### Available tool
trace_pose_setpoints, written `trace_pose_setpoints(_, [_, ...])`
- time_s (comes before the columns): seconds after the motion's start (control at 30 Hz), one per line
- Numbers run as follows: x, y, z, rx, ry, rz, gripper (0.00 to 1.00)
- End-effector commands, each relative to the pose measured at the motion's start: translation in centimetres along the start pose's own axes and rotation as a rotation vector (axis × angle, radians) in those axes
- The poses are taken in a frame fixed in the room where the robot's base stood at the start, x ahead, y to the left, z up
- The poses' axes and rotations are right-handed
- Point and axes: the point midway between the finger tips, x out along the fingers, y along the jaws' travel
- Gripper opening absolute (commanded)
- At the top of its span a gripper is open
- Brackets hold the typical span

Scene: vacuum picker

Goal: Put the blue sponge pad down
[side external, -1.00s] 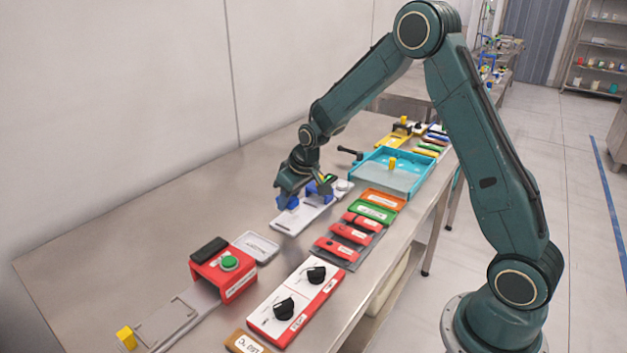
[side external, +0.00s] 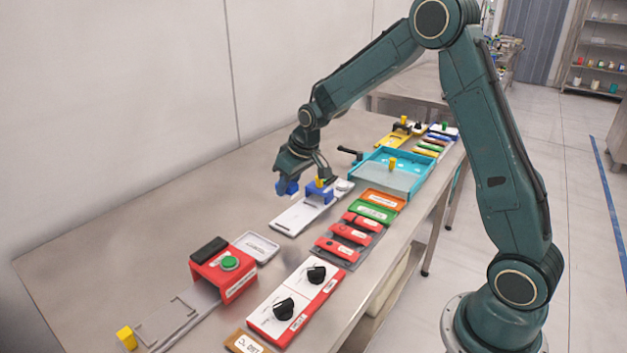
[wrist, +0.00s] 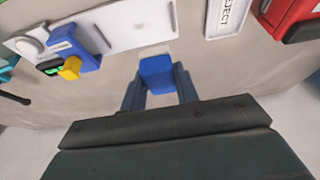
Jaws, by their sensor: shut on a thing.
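The blue sponge pad (wrist: 157,72) is held between the two fingers of my gripper (wrist: 158,86) in the wrist view. In the side view the pad (side external: 287,187) hangs under my gripper (side external: 288,177), to the left of the white plate (side external: 293,216). It appears raised above the table, with no contact visible. The white plate (wrist: 125,25) carries a separate blue block (wrist: 80,45) with a yellow part (wrist: 69,68); that block also shows in the side view (side external: 320,194). The back of the pad and part of the fingers are hidden.
A white tray (wrist: 228,18) labelled REJECT lies beyond my gripper in the wrist view. A red box with a green button (side external: 229,263) stands near it. A blue tray (side external: 379,172) lies to the right. The metal table (side external: 200,195) is bare on the left.

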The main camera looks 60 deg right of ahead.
Motion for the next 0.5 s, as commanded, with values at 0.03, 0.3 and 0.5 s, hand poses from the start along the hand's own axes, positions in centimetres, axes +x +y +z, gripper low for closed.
trace_pose_setpoints(0.03, [0.0, 0.0, 0.0, 0.000, 0.000, 0.000, 0.01])
trace_pose_setpoints(0.3, [-1.1, -0.9, 0.1, -0.052, 0.001, -0.028, 0.01])
trace_pose_setpoints(0.5, [-4.1, -3.1, 0.4, -0.200, 0.004, -0.104, 0.01])
